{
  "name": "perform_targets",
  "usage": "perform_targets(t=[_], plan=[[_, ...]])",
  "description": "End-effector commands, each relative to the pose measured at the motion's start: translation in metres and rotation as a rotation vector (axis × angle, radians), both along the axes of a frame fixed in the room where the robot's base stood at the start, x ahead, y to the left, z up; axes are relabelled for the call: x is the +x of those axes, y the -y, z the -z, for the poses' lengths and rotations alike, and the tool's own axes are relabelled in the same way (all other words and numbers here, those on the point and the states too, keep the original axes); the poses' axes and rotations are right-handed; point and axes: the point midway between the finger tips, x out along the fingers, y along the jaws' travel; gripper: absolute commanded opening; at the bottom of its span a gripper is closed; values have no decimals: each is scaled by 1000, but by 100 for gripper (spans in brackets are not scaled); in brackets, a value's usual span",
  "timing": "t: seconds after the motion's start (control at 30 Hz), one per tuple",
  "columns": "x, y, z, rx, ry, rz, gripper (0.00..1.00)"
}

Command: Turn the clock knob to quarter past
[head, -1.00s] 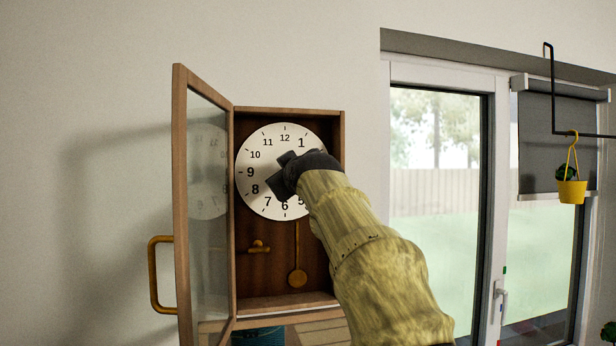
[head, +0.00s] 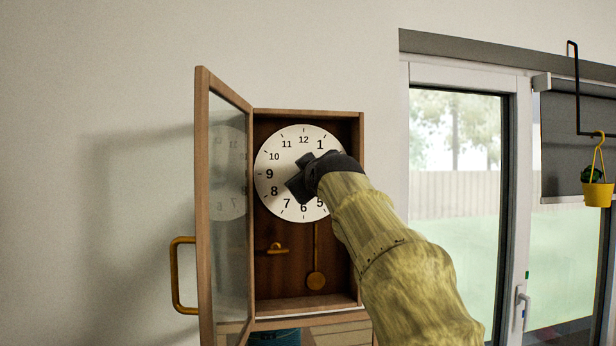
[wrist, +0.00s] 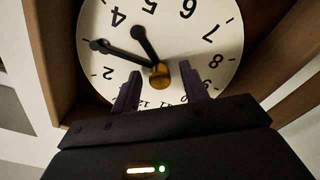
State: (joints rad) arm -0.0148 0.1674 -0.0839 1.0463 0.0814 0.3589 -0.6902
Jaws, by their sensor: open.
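The clock has a white dial (head: 283,160) inside an open wooden case (head: 308,113) on the wall. My gripper (head: 300,182) is in front of the dial's middle and hides the hands in the head view. In the wrist view the dial (wrist: 215,35) appears upside down. The brass knob (wrist: 160,76) sits at its centre. My gripper (wrist: 161,76) is open, with one finger on each side of the knob and a visible gap to each. The longer black hand (wrist: 120,55) has its round tip over the 3's place. The shorter hand (wrist: 146,47) points between 4 and 5.
The case's glass door (head: 228,200) stands open on the left, with a yellow handle (head: 176,275). A pendulum (head: 316,280) and a small brass key-like piece (head: 277,249) are below the dial. A yellow hanging pot (head: 597,194) is far right.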

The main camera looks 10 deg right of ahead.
Motion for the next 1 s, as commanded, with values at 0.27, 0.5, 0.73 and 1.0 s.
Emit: perform_targets(t=[0.27,0.5,0.73,1.0], plan=[[-19,-1,2,0,4,0,44],[-64,-2,4,0,5,0,44],[-110,-5,3,0,4,-1,44],[-160,-7,2,1,3,-1,44]])
